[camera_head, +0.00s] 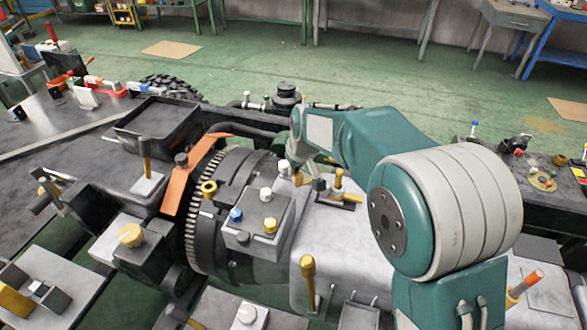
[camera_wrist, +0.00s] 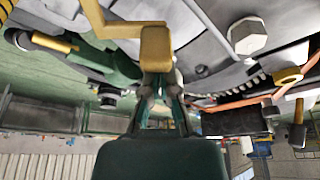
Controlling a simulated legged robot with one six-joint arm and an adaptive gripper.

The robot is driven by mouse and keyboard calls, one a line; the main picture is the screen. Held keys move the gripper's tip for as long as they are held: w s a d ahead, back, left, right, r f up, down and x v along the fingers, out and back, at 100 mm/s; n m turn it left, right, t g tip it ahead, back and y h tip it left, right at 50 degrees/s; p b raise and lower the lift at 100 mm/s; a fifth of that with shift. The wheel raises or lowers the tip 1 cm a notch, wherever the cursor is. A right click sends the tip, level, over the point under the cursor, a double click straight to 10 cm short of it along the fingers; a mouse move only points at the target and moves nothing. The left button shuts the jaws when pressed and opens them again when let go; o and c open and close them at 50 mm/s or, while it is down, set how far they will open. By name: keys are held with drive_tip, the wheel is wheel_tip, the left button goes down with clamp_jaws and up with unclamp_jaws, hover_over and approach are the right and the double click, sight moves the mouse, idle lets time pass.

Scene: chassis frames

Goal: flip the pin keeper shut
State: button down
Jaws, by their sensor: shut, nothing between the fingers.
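My gripper (camera_wrist: 160,88) is shut and empty, pointing at the grey chassis housing. In the wrist view its fingertips are at a gold block (camera_wrist: 155,48) on the end of a bent gold bar (camera_wrist: 122,29). This looks like the pin keeper, but I cannot tell for sure, nor whether the tips touch it. The arm and fingers partly hide that spot, so the keeper's angle is unclear.
A block with blue, white and gold knobs (camera_head: 258,222) stands just left of the gripper. An orange strap (camera_head: 183,178) and toothed ring (camera_head: 191,225) lie further left. A gold-topped post (camera_head: 308,268) rises in front. A black tray (camera_head: 157,125) sits at the back left.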

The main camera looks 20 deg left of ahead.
sight(296, 185)
drive_tip(key=n, duration=0.2)
drive_tip(key=s+d+n+g, duration=0.1)
drive_tip(key=n, duration=0.1)
drive_tip(key=shift+s+d+y, duration=0.1)
drive_tip(key=shift+s+y, duration=0.1)
drive_tip(key=shift+y, duration=0.1)
drive_tip(key=n, duration=0.1)
drive_tip(key=s+d+n+g, duration=0.1)
drive_tip(key=n, duration=0.1)
drive_tip(key=shift+d+n, duration=0.15)
drive_tip(key=shift+n, duration=0.15)
drive_tip(key=shift+s+d, duration=0.25)
drive_tip(key=shift+s, duration=0.45)
drive_tip(key=v, duration=1.2)
drive_tip(key=shift+w, duration=0.2)
drive_tip(key=shift+d+f, duration=0.1)
